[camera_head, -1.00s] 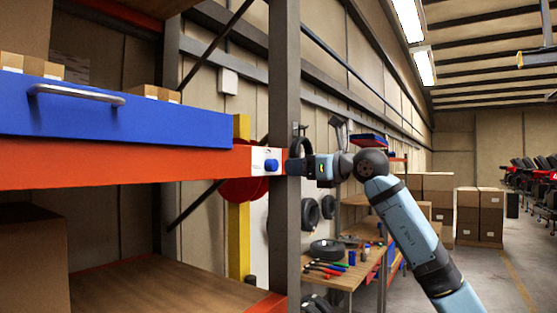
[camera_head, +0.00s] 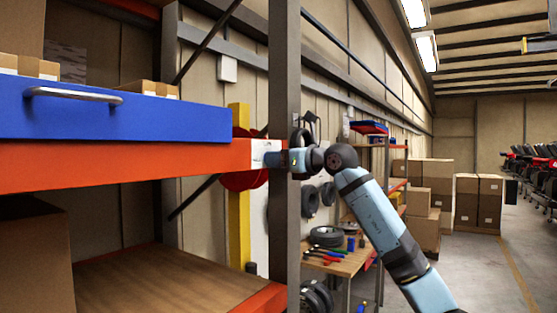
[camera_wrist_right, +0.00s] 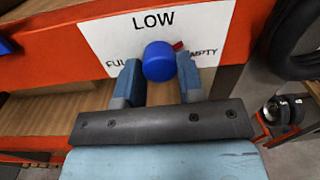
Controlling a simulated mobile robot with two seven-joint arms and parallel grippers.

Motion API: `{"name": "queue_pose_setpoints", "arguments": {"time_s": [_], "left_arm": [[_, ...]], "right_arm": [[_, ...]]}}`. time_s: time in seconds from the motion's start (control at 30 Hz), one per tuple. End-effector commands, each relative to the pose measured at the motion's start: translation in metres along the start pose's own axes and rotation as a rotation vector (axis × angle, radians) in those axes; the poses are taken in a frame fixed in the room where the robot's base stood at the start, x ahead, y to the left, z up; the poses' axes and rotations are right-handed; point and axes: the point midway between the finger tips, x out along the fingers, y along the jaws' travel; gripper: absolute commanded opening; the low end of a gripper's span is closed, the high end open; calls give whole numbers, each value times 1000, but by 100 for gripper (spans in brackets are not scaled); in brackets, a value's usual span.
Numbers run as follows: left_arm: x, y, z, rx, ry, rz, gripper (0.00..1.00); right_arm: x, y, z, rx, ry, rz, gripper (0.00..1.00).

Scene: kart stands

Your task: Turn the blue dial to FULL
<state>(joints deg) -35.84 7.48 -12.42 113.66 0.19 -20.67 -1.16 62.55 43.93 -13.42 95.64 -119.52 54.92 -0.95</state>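The blue dial (camera_wrist_right: 159,62) is on a white label plate (camera_wrist_right: 105,38) fixed to the orange shelf beam. In the right wrist view the plate reads LOW at the top, FULL at left and EMPTY at right, the last two partly hidden. A red pointer (camera_wrist_right: 179,45) shows at the dial's upper right, near EMPTY. My right gripper (camera_head: 279,160) is at the plate in the head view, where it hides the dial. Its fingers are apart, one on each side of the dial; I cannot tell whether they touch it. My left gripper is not in view.
A grey upright post (camera_head: 285,80) stands close to my right gripper. A blue drawer (camera_head: 130,118) with a metal handle is above the orange beam (camera_head: 120,165). A workbench (camera_head: 345,262) with tools and stacked boxes (camera_head: 480,200) stand farther back.

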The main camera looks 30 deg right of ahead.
Motion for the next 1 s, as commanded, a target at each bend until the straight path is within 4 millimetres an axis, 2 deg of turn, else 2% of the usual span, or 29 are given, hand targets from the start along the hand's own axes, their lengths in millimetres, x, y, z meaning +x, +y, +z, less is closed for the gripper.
{"name": "queue_pose_setpoints", "arguments": {"time_s": [0.27,0.47,1.0], "left_arm": [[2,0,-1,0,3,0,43],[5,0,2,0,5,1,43],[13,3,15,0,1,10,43]], "right_arm": [[0,0,0,-24,0,0,11],[-1,-1,-1,-114,-3,-2,11],[-1,-2,0,-595,-13,-3,11]]}}
